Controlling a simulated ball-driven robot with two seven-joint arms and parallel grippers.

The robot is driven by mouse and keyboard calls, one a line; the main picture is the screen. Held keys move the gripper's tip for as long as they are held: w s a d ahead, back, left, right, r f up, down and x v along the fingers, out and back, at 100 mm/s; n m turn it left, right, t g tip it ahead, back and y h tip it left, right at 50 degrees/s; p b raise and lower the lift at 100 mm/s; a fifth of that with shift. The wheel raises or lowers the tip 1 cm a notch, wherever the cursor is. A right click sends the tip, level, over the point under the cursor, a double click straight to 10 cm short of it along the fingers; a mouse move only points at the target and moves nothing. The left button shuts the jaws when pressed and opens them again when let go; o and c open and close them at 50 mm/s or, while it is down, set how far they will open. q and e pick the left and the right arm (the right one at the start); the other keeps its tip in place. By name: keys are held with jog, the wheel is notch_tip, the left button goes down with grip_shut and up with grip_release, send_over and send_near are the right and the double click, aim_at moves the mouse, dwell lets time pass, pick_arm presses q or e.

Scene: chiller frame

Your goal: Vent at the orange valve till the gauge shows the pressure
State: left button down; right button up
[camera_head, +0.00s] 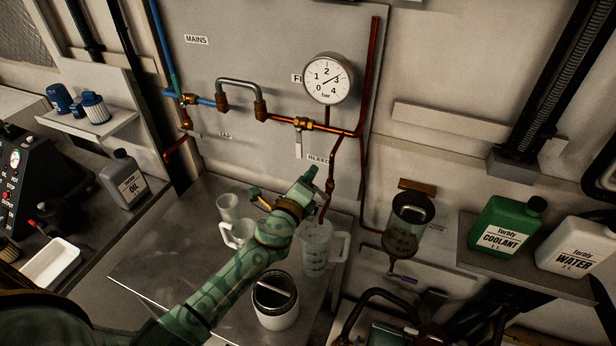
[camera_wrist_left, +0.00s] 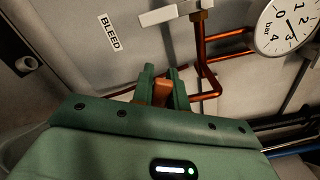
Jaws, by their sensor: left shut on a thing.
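The orange valve (camera_wrist_left: 163,92) shows as an orange piece between the green fingers of my left gripper (camera_wrist_left: 163,88), which is shut on it. In the head view my left gripper (camera_head: 306,186) is at the bleed pipe, below the BLEED label, and hides the valve. The round gauge (camera_head: 328,78), marked 0 to 4 bar, hangs on the panel; its needle points close to 3. It also shows in the wrist view (camera_wrist_left: 286,24). A clear measuring jug (camera_head: 317,250) stands below the bleed pipe. My right gripper is not in view.
A white-handled valve (camera_head: 300,124) sits on the pipe above. A green coolant jug (camera_head: 502,232) and a white water jug (camera_head: 578,246) stand on the right shelf.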

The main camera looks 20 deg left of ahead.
pick_arm(q)
jog(key=c, duration=1.4)
grip_release()
jog(key=s, duration=0.5)
jog(key=s+b, duration=0.1)
jog(key=s, duration=0.5)
jog(key=s+d+b, duration=0.1)
jog(key=s, duration=0.4)
jog(key=shift+s, duration=0.2)
